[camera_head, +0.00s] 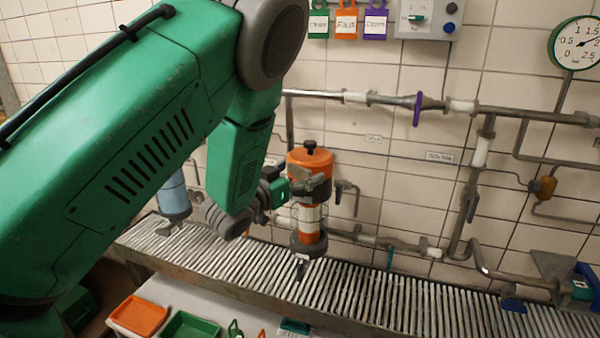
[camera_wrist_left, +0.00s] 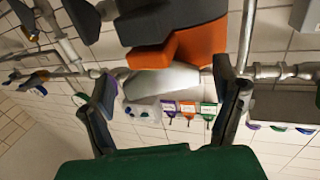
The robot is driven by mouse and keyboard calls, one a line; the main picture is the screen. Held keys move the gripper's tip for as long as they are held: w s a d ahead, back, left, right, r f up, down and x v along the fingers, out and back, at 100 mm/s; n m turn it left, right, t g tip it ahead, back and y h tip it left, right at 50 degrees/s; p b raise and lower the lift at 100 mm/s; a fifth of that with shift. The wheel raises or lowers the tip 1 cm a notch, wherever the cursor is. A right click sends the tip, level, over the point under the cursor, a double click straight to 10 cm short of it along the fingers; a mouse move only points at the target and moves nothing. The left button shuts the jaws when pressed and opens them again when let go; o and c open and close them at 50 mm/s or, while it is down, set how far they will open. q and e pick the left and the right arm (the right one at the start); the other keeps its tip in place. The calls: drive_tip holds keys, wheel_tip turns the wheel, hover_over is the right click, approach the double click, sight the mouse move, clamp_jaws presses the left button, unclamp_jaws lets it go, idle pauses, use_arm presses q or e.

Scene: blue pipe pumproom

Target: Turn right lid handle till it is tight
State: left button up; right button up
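The right canister (camera_head: 309,222) stands upright on the slatted ledge, with an orange lid (camera_head: 311,157) and a black knob on top. A grey lid handle (camera_wrist_left: 160,80) sticks out from below the orange part in the left wrist view. My left gripper (camera_head: 300,189) is at the canister's left side, just under the lid, and partly hides it. In the left wrist view its two dark fingers (camera_wrist_left: 166,105) are wide apart, one on each side of the handle, with visible gaps. Exact contact in depth cannot be told. My right gripper is not in view.
A light blue canister (camera_head: 173,196) is partly behind my left arm. Pipes with a purple valve handle (camera_head: 417,108) run along the tiled wall. An orange tray (camera_head: 138,316) and a green tray (camera_head: 190,325) lie in front. The slatted ledge (camera_head: 400,300) is mostly clear.

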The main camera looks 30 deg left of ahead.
use_arm(q)
drive_tip(key=shift+d, duration=0.1)
drive_tip(key=shift+s+a, duration=0.2)
drive_tip(key=shift+s, duration=0.15)
drive_tip(key=s, duration=1.1)
drive_tip(key=shift+a, duration=0.25)
